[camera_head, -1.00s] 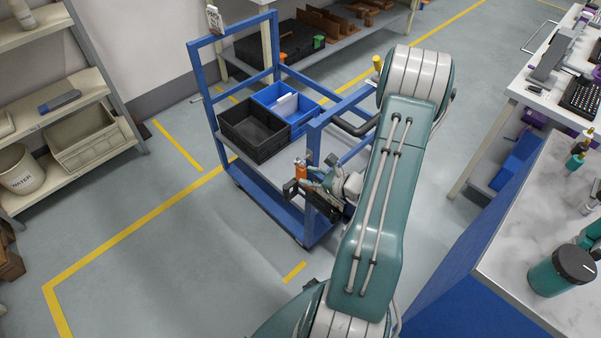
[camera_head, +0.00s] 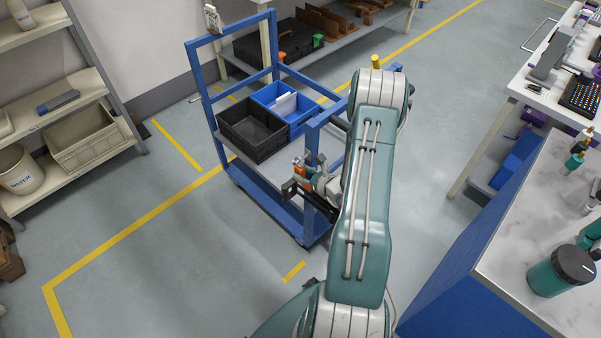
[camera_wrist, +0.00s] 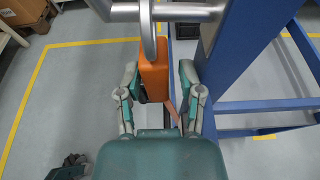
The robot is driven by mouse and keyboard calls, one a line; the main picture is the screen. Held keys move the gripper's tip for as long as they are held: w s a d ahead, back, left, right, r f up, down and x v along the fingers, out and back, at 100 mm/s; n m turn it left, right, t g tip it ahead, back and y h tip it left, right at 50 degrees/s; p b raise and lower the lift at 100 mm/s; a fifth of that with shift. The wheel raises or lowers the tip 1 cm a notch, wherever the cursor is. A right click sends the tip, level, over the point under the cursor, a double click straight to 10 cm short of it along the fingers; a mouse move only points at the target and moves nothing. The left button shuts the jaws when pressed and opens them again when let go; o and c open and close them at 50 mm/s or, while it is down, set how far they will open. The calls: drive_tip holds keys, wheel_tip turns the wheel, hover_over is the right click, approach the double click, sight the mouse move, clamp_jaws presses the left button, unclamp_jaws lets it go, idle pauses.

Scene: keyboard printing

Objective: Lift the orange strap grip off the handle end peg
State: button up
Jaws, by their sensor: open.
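The orange strap grip (camera_wrist: 155,72) hangs below a grey metal handle bar (camera_wrist: 180,11) in the wrist view. A grey loop (camera_wrist: 147,28) passes in front of its upper end. My gripper (camera_wrist: 159,70) is open, with one finger on each side of the orange grip. The left finger is close to the grip, and a wider gap shows on the right. Whether either finger touches it I cannot tell. In the head view the grip is a small orange patch (camera_head: 300,171) at the near end of the blue cart, beside my gripper (camera_head: 311,172).
A blue cart post (camera_wrist: 235,55) stands just right of the grip. The cart (camera_head: 268,182) carries a black crate (camera_head: 252,143) and a blue crate (camera_head: 302,117). Open floor lies left of the cart; a workbench (camera_head: 535,245) stands at right.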

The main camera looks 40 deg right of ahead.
drive_tip(key=shift+w+a+f, duration=0.15)
drive_tip(key=shift+w+a, duration=0.15)
drive_tip(key=shift+w, duration=0.4)
drive_tip(key=shift+d, duration=0.15)
clamp_jaws()
drive_tip(key=shift+r, duration=0.7)
drive_tip(key=s+a, duration=0.1)
drive_tip(key=a, duration=1.7)
drive_tip(key=shift+s, duration=0.25)
